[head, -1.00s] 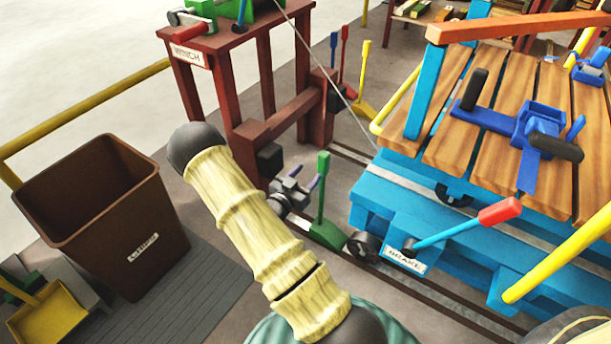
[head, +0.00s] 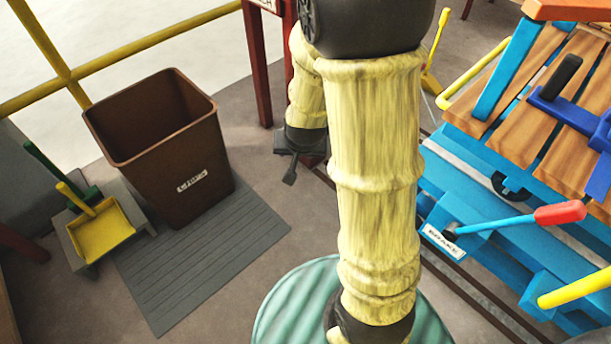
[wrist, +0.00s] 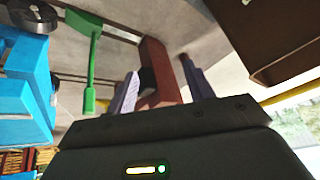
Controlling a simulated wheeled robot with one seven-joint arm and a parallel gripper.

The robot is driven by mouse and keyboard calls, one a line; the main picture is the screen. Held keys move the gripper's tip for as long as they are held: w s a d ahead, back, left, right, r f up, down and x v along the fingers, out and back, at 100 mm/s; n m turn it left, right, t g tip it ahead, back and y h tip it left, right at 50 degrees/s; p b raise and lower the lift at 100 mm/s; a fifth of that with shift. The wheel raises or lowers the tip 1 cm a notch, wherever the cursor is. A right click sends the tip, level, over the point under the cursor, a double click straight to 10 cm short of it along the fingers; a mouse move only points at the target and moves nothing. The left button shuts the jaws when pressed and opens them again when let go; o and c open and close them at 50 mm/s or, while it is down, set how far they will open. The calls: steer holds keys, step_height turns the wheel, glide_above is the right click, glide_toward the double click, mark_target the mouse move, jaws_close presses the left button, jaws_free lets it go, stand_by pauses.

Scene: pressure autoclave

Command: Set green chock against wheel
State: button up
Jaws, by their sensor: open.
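The green chock (wrist: 84,22) shows in the wrist view at upper left, its long green handle running down towards my gripper. The dark wheel (wrist: 34,16) is just left of the chock, with a narrow gap seeming to show between them. My gripper (wrist: 160,84) is open and empty, its two purple-grey fingers apart and right of the chock handle, not touching it. In the head view my gripper (head: 290,165) hangs low beside the rails, left of my forearm. My arm hides the chock and this wheel in the head view.
The blue cart (head: 465,180) with its red-tipped brake lever (head: 520,222) stands at right. A brown chips bin (head: 165,160) stands on a grey mat (head: 215,250) at left, near a yellow dustpan (head: 103,228). Red frame legs (head: 258,65) rise behind my gripper.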

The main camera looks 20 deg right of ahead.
steer(key=s+a+r+n+g, duration=0.2)
steer(key=s+r+n+g, duration=0.1)
steer(key=s, duration=0.8)
steer(key=shift+r+n+y, duration=0.3)
steer(key=shift+r+n, duration=0.3)
steer(key=shift+n, duration=0.1)
